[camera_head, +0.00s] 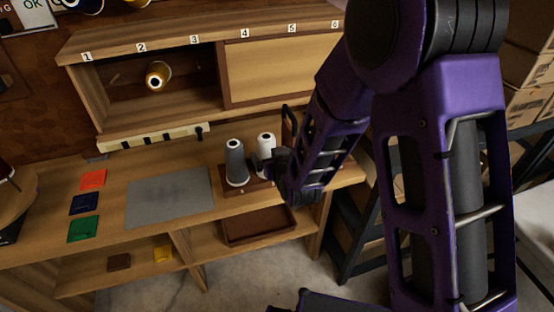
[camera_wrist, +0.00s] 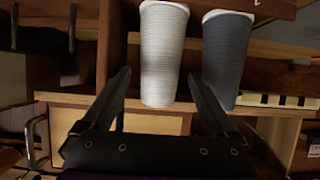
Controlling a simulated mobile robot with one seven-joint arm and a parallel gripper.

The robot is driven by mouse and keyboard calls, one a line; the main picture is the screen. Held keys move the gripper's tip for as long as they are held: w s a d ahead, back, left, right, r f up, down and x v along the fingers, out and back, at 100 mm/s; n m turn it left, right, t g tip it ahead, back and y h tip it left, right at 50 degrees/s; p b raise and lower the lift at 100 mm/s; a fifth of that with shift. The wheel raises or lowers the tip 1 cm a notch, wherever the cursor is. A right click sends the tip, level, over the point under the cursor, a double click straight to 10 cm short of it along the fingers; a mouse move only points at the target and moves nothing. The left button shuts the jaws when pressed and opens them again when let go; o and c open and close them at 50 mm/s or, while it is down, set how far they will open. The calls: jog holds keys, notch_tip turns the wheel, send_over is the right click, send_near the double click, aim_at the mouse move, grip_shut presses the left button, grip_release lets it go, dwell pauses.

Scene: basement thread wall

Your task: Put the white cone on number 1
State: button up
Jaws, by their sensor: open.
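The white cone (camera_head: 266,146) stands upright on a small brown board at the right of the bench. In the wrist view the white cone (camera_wrist: 163,55) appears upside down, between the two fingers. My gripper (camera_wrist: 159,74) is open, with one finger on each side of the cone; I cannot tell whether either touches it. In the head view my arm partly hides the cone's lower part. The number 1 label (camera_head: 87,57) is at the left end of the shelf's top edge. The shelf space below it holds no cone.
A grey cone (camera_head: 236,163) stands close beside the white one, left of it in the head view. A gold cone (camera_head: 158,75) hangs in the shelf below number 2. A tan panel (camera_head: 279,72) covers the right shelf half. A grey mat (camera_head: 169,197) lies on the bench.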

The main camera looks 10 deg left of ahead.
jog(key=v, duration=0.8)
jog(key=shift+r, duration=0.1)
